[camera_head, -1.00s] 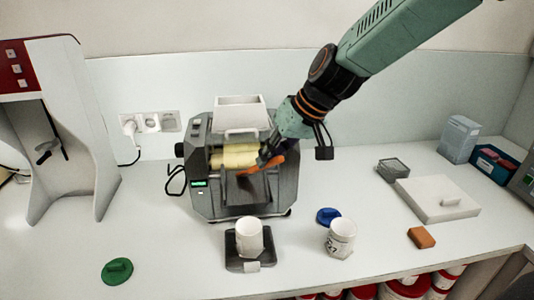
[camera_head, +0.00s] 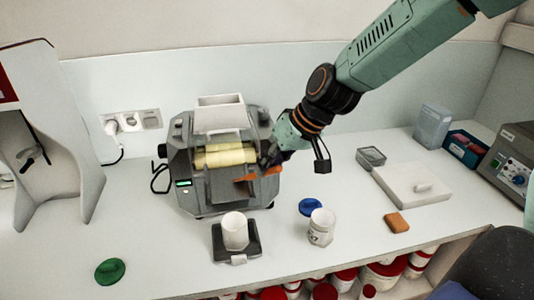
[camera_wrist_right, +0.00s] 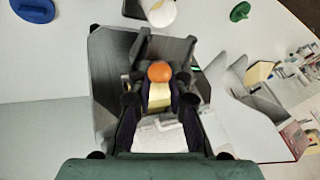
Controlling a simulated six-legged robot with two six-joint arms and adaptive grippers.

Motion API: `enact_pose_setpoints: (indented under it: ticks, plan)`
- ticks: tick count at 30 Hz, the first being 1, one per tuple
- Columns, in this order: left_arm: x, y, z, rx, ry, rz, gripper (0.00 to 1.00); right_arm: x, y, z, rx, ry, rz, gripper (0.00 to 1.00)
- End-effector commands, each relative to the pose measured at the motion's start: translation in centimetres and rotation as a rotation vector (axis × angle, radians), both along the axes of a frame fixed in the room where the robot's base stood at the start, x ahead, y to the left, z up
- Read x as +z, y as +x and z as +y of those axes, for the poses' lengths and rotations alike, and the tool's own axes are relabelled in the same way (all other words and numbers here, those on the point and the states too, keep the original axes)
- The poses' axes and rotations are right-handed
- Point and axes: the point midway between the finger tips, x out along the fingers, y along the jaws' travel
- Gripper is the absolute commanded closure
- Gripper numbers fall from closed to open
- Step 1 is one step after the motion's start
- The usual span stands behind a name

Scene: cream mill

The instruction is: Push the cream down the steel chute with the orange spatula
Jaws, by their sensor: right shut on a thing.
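The grey three-roller mill (camera_head: 182,165) stands against the back wall, with yellowish cream (camera_head: 225,157) on its rollers. Its steel chute (camera_head: 224,188) slopes down at the front. My right gripper (camera_head: 268,165) is shut on the orange spatula (camera_head: 246,179), whose orange part shows over the chute's upper right side; contact is unclear. In the right wrist view the spatula (camera_wrist_right: 159,71) shows as a round orange end between the fingers. A white cup (camera_head: 235,230) stands upright on a dark scale (camera_head: 237,252) in front of the chute. My left gripper is out of view.
A white jar (camera_head: 321,228) and blue lid (camera_head: 311,206) stand right of the scale. An orange block (camera_head: 396,222) and white flat box (camera_head: 411,184) are at right.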

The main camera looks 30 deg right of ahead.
Motion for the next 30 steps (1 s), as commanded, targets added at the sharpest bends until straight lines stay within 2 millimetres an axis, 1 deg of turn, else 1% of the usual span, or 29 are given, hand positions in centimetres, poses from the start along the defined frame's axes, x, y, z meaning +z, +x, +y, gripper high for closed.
enact_pose_setpoints:
  ticks: [1,7,15,19,22,26,30]
  plan:
    - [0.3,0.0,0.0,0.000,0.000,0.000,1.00,0.0,-0.3,0.1,0.001,0.001,0.003,1.00]
    - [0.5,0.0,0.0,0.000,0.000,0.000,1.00,-0.3,-0.8,0.2,0.000,0.001,0.002,1.00]
    - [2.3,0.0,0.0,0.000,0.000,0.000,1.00,-0.8,-2.6,0.7,0.000,0.003,0.005,1.00]
    - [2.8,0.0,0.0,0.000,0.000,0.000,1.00,-1.1,-3.2,0.9,0.000,0.001,0.001,1.00]
    - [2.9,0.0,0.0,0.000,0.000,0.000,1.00,-1.3,-3.3,1.0,0.000,0.001,0.000,1.00]
    - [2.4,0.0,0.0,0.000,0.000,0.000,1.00,-1.5,-3.2,0.9,0.000,0.000,-0.001,1.00]
    - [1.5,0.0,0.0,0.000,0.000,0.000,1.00,-1.4,-2.4,0.7,0.000,-0.001,-0.003,1.00]
